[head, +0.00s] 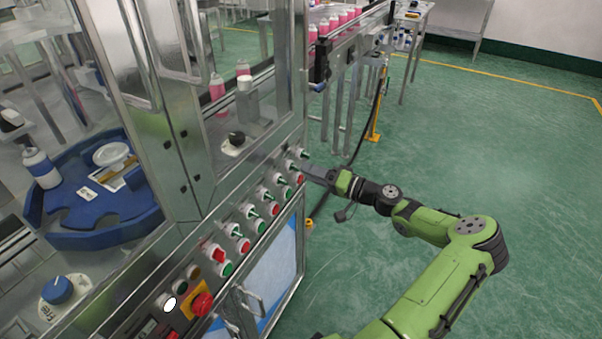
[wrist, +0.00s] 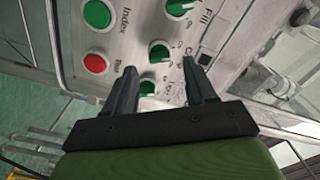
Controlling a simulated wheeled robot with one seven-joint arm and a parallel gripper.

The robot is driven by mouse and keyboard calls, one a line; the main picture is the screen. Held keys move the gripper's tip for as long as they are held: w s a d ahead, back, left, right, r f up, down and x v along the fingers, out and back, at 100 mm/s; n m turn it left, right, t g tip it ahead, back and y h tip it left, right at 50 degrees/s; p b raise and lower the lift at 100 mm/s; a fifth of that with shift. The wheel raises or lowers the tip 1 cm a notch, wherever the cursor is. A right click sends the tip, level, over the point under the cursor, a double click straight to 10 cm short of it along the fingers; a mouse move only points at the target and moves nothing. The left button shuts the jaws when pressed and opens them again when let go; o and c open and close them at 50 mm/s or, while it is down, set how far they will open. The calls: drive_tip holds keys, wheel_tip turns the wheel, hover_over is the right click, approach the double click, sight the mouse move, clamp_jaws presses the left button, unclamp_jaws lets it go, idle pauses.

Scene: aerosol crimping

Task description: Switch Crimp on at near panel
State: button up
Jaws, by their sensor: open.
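My gripper (head: 309,172) is at the far right end of the near panel (head: 226,222) in the head view, its tips close to the last switches. In the wrist view my gripper (wrist: 158,80) is open, its two dark fingers pointing at the panel face. A green switch (wrist: 159,52) sits just beyond the fingertips, beside a label starting with "C" that a finger partly covers. Another green switch (wrist: 147,87) lies between the fingers, nearer the left one. I cannot tell whether either finger touches a switch. The Crimp label cannot be read in full.
In the wrist view, a green switch (wrist: 180,6) sits near the "Fill" label, with a green button (wrist: 97,14) and a red button (wrist: 95,63) to the left. The head view shows a red emergency knob (head: 202,304) and open green floor (head: 440,130) at right.

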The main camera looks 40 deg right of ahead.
sight(298, 169)
drive_tip(key=x, duration=0.3)
drive_tip(key=shift+w+a, duration=0.15)
drive_tip(key=shift+w, duration=0.25)
clamp_jaws()
